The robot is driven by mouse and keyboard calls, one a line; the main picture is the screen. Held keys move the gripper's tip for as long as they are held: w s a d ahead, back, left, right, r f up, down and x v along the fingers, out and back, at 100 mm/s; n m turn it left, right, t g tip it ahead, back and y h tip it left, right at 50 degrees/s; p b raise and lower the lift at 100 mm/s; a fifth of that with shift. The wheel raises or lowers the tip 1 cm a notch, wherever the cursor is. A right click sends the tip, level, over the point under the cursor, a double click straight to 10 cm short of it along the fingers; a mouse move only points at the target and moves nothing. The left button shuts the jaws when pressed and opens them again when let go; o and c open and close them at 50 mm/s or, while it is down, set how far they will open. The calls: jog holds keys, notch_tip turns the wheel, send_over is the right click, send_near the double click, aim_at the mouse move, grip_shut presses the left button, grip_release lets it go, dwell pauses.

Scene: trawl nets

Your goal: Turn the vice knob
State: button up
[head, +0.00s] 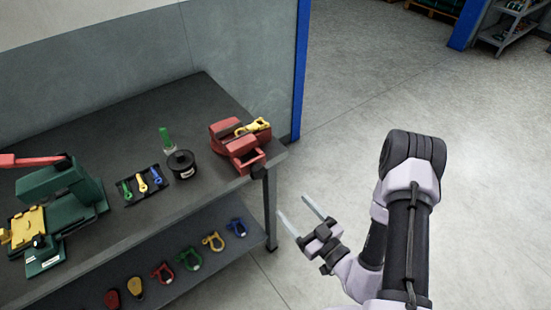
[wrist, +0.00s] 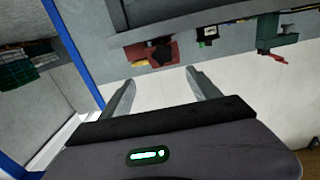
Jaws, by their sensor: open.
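A red vice (head: 228,138) sits at the right end of the dark workbench (head: 110,215). My gripper (head: 293,205) is open and empty, in free air to the right of the bench corner, apart from the knob and pointing toward the bench. In the wrist view the picture is upside down; the vice (wrist: 139,53) shows beyond my open fingers (wrist: 160,77).
A black spool (head: 182,164), a green bottle-like item (head: 166,138) and a small dark tray (head: 143,187) stand left of the vice. A green machine (head: 65,190) is farther left. Several coloured shackles lie on the lower shelf (head: 195,270).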

aim_at(260, 173)
jog(key=x, duration=0.8)
jog(key=b+x, duration=0.1)
jog(key=x, duration=0.7)
jog(key=shift+s+a+r, duration=0.1)
jog(key=shift+s+a, duration=0.1)
jog(key=shift+a, duration=0.15)
jog(key=shift+c, duration=0.4)
jog(key=c, duration=1.3)
jog(key=shift+n, duration=0.3)
